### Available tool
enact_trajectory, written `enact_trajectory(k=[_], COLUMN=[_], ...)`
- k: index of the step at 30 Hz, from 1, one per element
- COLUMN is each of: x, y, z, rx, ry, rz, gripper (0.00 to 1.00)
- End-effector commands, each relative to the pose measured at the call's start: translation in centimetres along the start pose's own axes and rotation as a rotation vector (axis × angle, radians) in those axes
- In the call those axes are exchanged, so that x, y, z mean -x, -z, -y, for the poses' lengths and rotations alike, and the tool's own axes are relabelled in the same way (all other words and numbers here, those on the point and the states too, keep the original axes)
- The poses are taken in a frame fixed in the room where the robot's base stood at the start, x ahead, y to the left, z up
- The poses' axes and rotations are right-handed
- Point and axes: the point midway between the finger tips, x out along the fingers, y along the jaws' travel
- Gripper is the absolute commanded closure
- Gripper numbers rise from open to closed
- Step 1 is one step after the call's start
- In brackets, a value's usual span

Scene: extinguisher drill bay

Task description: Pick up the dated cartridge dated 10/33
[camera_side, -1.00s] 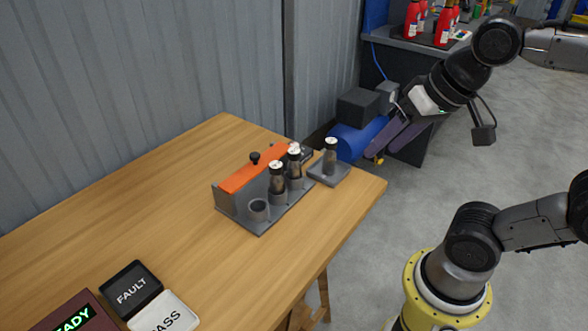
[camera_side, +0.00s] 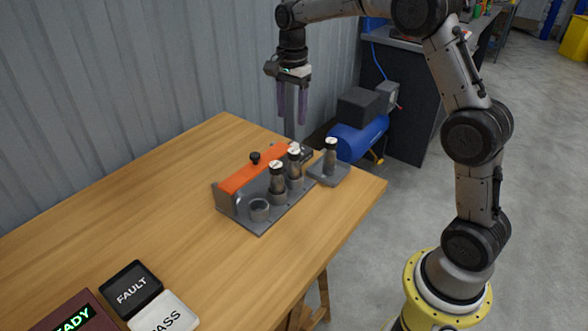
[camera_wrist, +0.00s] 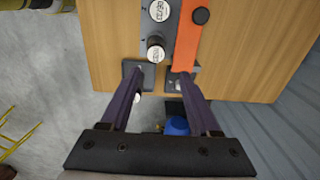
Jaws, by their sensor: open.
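Three dark cartridges with white caps stand upright in the side view. Two are in the grey rack (camera_side: 238,207): a front one (camera_side: 277,184) and one behind it (camera_side: 294,167). The third cartridge (camera_side: 331,156) stands on a separate small grey plate (camera_side: 328,175). In the wrist view, two printed caps show, an upper one (camera_wrist: 158,10) and a lower one (camera_wrist: 156,51); I cannot read their dates surely. My gripper (camera_side: 292,118) points down, open and empty, above the rack's far end. Its fingers also show in the wrist view (camera_wrist: 160,77).
An empty round holder (camera_side: 259,210) is at the rack's front end. An orange bar (camera_side: 246,174) with a black knob (camera_side: 255,158) runs along the rack. FAULT (camera_side: 132,288) and PASS (camera_side: 163,316) trays lie at the near left. A corrugated wall stands behind.

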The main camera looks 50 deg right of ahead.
Motion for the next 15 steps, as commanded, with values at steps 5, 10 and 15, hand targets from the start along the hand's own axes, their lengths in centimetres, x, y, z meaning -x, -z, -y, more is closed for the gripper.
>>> enact_trajectory(k=[5,10,15], x=[-2.2,-5.3,-8.3], y=[0.6,0.5,0.5], z=[-0.2,-0.3,-0.4], rx=[-0.012,-0.010,-0.010], ry=[-0.027,-0.029,-0.029], rz=[0.006,0.007,0.006], gripper=[0.38,0.38,0.38])
